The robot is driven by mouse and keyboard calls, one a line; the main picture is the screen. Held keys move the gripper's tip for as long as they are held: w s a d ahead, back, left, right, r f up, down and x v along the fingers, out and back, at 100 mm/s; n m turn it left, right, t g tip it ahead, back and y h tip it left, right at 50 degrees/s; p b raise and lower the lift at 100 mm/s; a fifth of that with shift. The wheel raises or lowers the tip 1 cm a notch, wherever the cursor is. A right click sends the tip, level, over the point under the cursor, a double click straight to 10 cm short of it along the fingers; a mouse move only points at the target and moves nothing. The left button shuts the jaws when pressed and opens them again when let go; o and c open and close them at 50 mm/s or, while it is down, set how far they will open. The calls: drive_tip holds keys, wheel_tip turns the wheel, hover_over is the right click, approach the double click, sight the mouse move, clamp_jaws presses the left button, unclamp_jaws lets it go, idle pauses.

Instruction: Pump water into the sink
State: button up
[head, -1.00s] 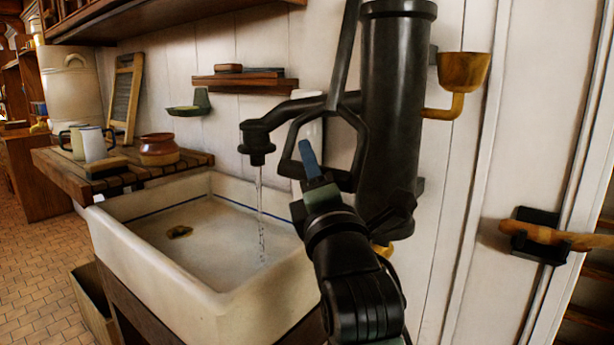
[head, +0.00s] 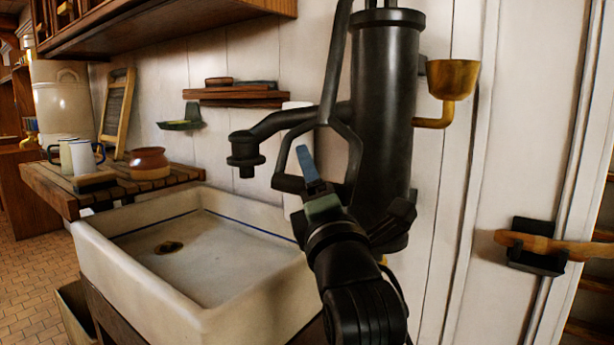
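The black hand pump (head: 385,110) stands upright against the white plank wall. Its spout (head: 246,150) points down over the sink, and no water comes from it. The pump handle (head: 334,75) hangs down in front of the barrel and ends in a loop with a crossbar. My gripper (head: 309,172) is at this crossbar, with one blue fingertip showing in front; it appears shut on the bar. The other finger is hidden. The pale sink (head: 150,270) sits below the spout; its floor shows a dark drain (head: 168,247) and no clear standing water.
A slatted wooden board (head: 60,190) left of the sink holds mugs (head: 82,157) and a brown pot (head: 149,162). A brass cup (head: 453,78) sticks out right of the pump. A wooden bar in a black bracket (head: 538,246) is farther right. A cupboard (head: 170,25) hangs above.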

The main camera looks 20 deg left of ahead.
drive_tip(key=shift+s+a, duration=0.15)
drive_tip(key=b+v, duration=0.2)
drive_tip(key=v, duration=1.1)
idle(2.3)
